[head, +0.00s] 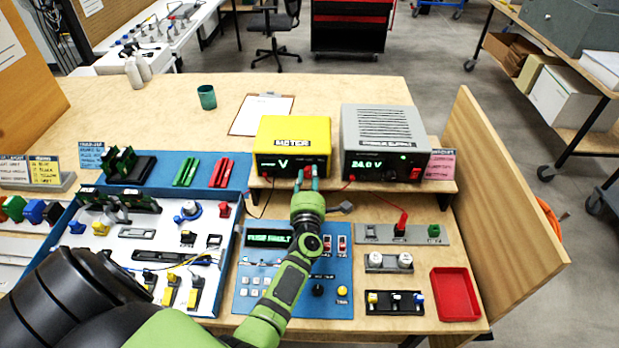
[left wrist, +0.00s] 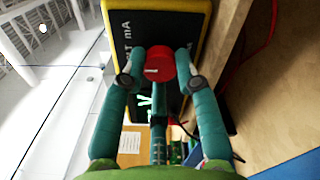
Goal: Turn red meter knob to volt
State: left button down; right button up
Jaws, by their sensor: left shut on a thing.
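The yellow meter (head: 292,135) stands on a raised shelf at the back of the bench, and its display reads "V". Its red knob (left wrist: 160,62) sits on the dark front panel (left wrist: 134,25), with a pale mark on the knob's face. In the head view my left gripper (head: 308,180) reaches up to the meter's lower right front and partly hides the knob. My right gripper is not in view.
A grey power supply (head: 385,135) reading "24.0 V" stands right of the meter. A blue control panel (head: 255,290) lies below my arm. A red tray (head: 455,294) is at the front right. A wooden side board (head: 500,190) bounds the bench.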

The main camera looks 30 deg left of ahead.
pick_arm(q)
jog(key=c, duration=0.9)
grip_release()
jog(key=v, duration=0.7)
jog(key=shift+s+d, duration=0.1)
jog(key=shift+s, duration=0.15)
